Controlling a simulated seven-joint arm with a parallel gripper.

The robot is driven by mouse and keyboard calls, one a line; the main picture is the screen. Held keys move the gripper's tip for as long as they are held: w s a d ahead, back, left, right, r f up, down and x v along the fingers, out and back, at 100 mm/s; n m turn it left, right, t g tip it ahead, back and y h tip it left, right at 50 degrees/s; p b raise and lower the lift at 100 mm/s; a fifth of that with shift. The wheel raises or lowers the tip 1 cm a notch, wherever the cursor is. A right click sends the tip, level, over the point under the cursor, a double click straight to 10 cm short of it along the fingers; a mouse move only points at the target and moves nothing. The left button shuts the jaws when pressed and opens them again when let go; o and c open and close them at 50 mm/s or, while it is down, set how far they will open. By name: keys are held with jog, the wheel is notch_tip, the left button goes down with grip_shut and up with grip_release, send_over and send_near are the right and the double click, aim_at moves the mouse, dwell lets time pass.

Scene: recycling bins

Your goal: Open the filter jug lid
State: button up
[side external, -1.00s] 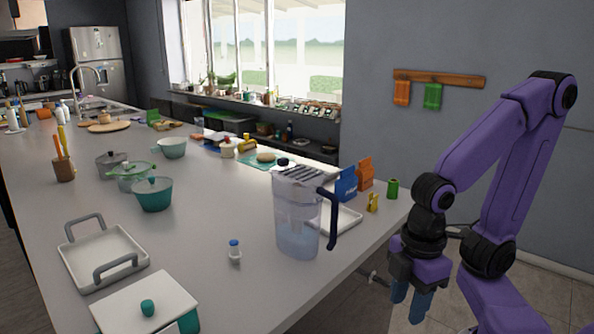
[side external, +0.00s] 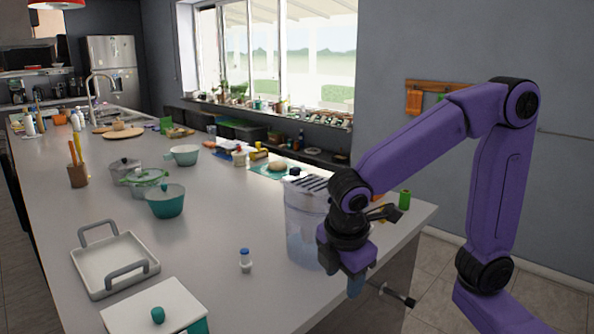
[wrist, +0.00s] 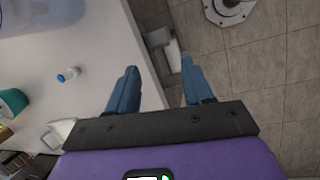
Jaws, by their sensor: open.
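The clear filter jug (side external: 300,222) stands upright near the right edge of the counter in the side external view. Its grey slatted lid (side external: 306,182) with a dark knob looks closed. My arm hides the jug's right side and its dark handle. My gripper (side external: 355,287) points down in front of the jug, beside the counter edge and below lid height. In the wrist view the two blue fingers of my gripper (wrist: 158,68) are apart with nothing between them. Part of a clear bluish body, apparently the jug (wrist: 40,14), shows at the top left there.
A small blue-capped bottle (side external: 245,262) stands left of the jug. A white tray (side external: 115,265), a teal pot (side external: 166,202) and a white-lidded container (side external: 155,308) are further left. The counter between them is clear. Tiled floor (wrist: 265,75) lies beyond the counter edge.

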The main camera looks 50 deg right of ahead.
jog(key=w+a+r+n+t+h, duration=0.1)
jog(key=w+r+n+h, duration=0.15)
jog(key=w, duration=0.75)
jog(key=w+a+r+n+t+h, duration=0.1)
jog(key=w+h, duration=0.3)
jog(key=w, duration=0.6)
jog(key=m+g+h, duration=0.1)
jog(key=g+h, duration=0.3)
jog(key=h, duration=0.5)
send_near(291, 170)
jog(key=shift+y, duration=0.25)
jog(key=d, duration=1.1)
jog(key=shift+d+r, duration=0.25)
jog(key=shift+d, duration=0.15)
grip_shut()
